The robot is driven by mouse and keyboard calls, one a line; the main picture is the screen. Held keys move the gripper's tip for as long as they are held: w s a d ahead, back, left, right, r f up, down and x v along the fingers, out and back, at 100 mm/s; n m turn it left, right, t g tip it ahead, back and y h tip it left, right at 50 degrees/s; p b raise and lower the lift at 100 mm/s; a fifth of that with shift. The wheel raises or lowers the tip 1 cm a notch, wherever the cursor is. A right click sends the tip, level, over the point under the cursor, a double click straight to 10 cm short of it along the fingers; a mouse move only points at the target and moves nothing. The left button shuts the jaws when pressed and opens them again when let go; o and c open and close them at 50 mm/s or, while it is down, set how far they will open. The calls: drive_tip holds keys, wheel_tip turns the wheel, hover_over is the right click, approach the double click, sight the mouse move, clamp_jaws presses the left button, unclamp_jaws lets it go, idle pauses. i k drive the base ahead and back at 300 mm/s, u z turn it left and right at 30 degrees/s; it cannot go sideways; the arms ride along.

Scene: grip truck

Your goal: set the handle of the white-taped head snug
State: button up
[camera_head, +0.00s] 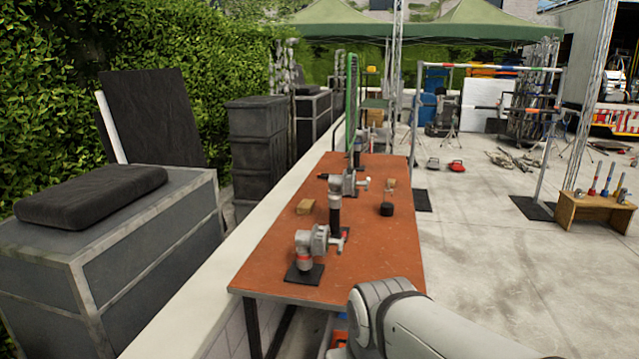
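Several grey metal heads stand in a row on the long red-brown table (375,262). The nearest head (310,245) sits low on a black plate, has an orange-red band, and its handle points right. The middle head (343,183) sits on a black post and shows a small reddish mark; a dark rod sticks out to its left. A far head (357,148) stands by an upright green frame. I cannot make out white tape on any head, nor how tight any handle is. My arm shows at bottom right; my gripper is out of view.
A pale low wall and grey cases (110,250) border the left. A wooden stand (596,212) with coloured-band tools is at right. The paved floor right of the table is mostly open.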

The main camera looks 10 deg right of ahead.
sight(365, 184)
drive_tip(key=z, duration=0.05)
drive_tip(key=i, duration=0.9)
